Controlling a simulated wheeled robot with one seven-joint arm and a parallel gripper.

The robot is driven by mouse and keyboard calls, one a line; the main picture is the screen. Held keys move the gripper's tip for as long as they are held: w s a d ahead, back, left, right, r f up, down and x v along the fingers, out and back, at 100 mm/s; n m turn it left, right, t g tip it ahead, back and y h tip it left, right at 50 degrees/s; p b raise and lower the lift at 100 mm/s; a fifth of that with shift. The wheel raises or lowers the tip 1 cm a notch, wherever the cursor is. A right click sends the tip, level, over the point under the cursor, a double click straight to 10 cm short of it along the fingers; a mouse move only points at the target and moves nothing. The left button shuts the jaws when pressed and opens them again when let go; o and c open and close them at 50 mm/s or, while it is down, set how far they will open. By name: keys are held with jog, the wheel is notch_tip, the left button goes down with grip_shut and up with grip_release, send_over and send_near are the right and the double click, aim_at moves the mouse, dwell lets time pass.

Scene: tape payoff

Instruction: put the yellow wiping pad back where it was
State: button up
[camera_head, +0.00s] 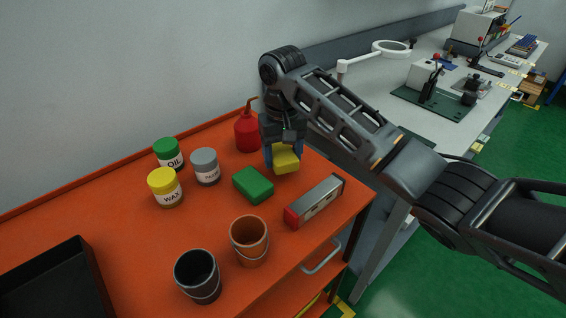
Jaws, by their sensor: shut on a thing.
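The yellow wiping pad (286,160) is between the fingers of my gripper (284,155), which is shut on it. The gripper points down over the far right part of the orange cart top (120,225). I cannot tell whether the pad touches the cart top or is held just above it. A green pad (253,184) lies flat on the cart, to the near left of the yellow pad. My wrist and fingers hide the upper part of the yellow pad.
A red oil can (247,132) stands left of my gripper. A red-and-grey bar (315,201) lies near the right edge. Green (168,154), grey (205,167) and yellow (165,188) jars, orange (249,241) and black (198,275) cups and a black tray (60,285) stand further left and nearer.

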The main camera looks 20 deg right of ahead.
aim_at(283, 153)
jog(key=shift+f, duration=1.45)
jog(key=shift+f, duration=0.1)
jog(key=o, duration=0.7)
notch_tip(283, 153, up, 12)
jog(key=shift+r+p, duration=0.15)
jog(key=shift+p, duration=0.5)
